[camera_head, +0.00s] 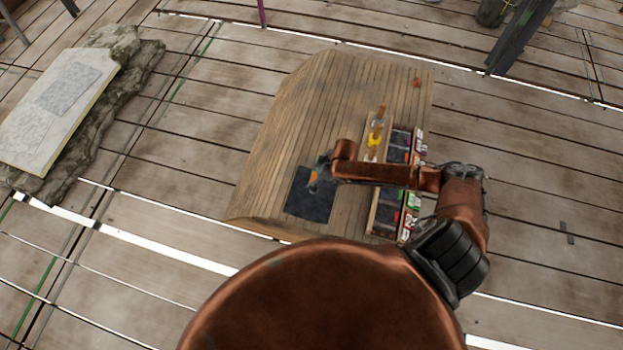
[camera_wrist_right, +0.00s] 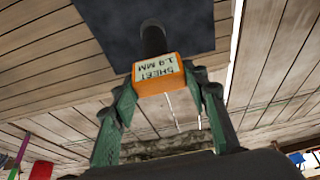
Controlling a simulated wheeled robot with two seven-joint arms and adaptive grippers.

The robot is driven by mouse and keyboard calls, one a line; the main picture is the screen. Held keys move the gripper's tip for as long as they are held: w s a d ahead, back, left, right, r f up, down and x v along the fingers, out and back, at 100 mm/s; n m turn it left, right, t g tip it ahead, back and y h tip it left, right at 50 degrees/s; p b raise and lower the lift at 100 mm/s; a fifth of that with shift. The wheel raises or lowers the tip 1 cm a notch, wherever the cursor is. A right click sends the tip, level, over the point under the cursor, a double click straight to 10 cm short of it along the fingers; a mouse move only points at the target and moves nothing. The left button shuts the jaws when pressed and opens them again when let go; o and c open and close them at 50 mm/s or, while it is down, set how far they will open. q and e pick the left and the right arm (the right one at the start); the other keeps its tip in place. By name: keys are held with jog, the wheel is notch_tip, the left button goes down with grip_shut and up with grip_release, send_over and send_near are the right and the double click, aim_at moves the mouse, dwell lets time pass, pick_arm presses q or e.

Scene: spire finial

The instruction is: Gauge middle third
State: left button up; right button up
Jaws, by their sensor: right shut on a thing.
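My right gripper (camera_head: 318,172) is over the wooden table (camera_head: 300,110), just above the upper part of a dark square mat (camera_head: 312,208). In the right wrist view its green-grey fingers (camera_wrist_right: 160,92) are shut on an orange block (camera_wrist_right: 175,86). The block has a pale label that reads "SHEET 1.9 MM" and a black cylinder (camera_wrist_right: 152,38) sticking out from it toward the mat (camera_wrist_right: 205,25). I cannot tell whether the cylinder touches the mat. My left gripper is not in view.
A wooden tray (camera_head: 372,222) with dark compartments and several coloured labels stands at the table's right side, partly behind my right arm. A narrow holder with a yellow item (camera_head: 375,137) stands beside it. A stone slab (camera_head: 50,105) lies at far left. The table's left part is clear.

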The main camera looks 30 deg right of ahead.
jog(key=shift+f, duration=0.15)
pick_arm(q)
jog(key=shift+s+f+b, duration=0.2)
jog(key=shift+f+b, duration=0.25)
jog(key=shift+b, duration=0.05)
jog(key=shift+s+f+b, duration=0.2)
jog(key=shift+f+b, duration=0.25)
pick_arm(e)
jog(key=shift+f, duration=2.15)
jog(key=o, duration=1.5)
jog(key=v, duration=1.2)
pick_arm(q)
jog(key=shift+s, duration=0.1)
pick_arm(e)
jog(key=shift+a, duration=0.1)
